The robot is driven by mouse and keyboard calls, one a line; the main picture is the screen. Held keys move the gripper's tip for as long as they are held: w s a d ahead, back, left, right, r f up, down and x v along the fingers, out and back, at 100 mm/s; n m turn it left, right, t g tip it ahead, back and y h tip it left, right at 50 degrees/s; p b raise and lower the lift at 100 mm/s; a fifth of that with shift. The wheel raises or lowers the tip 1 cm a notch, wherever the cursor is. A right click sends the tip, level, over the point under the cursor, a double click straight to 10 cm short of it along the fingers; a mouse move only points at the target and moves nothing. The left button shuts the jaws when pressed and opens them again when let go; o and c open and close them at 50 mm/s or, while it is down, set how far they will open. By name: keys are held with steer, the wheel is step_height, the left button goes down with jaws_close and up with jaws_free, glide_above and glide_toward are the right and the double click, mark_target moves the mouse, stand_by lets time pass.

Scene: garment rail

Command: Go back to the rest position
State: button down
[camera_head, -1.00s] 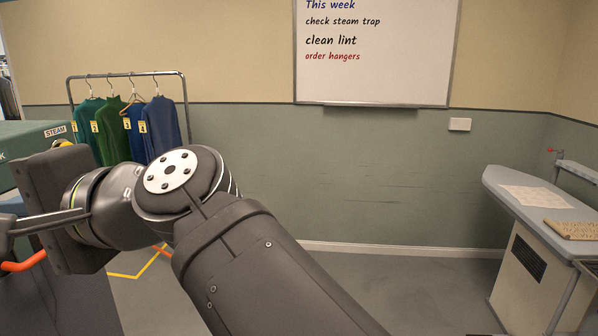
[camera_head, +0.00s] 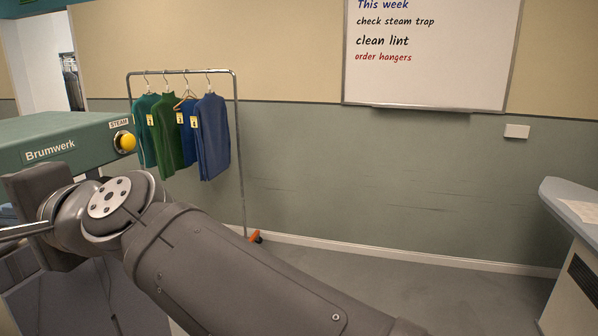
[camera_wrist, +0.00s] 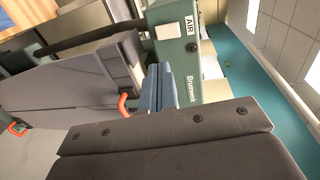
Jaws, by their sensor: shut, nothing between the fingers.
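My gripper (camera_head: 20,231) shows at the left edge of the head view as a dark block with a slim metal finger, partly cut off by the frame. It is shut and holds nothing. My arm reaches to it from the bottom, in front of the green steam press (camera_head: 75,140) marked Brumwerk. In the wrist view, the dark gripper body fills the bottom, with the press (camera_wrist: 185,60) beyond it and a folded-looking blue thing (camera_wrist: 158,88) between. I cannot tell what the blue thing is or whether the gripper touches anything.
A garment rail (camera_head: 238,150) holds green and blue garments (camera_head: 212,140) with yellow tags on hangers. A yellow button (camera_head: 126,142) sits on the press. A grey-topped table (camera_head: 575,205) stands at the right. The floor (camera_head: 430,285) between is clear. An orange handle (camera_wrist: 125,104) shows in the wrist view.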

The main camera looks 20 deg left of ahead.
steer(key=a+f, duration=0.2)
steer(key=a, duration=0.5)
steer(key=shift+d+f, duration=0.25)
steer(key=shift+d, duration=0.7)
steer(key=shift+d+f, duration=0.2)
steer(key=shift+d, duration=0.8)
steer(key=shift+d+f, duration=0.25)
steer(key=shift+d, duration=0.7)
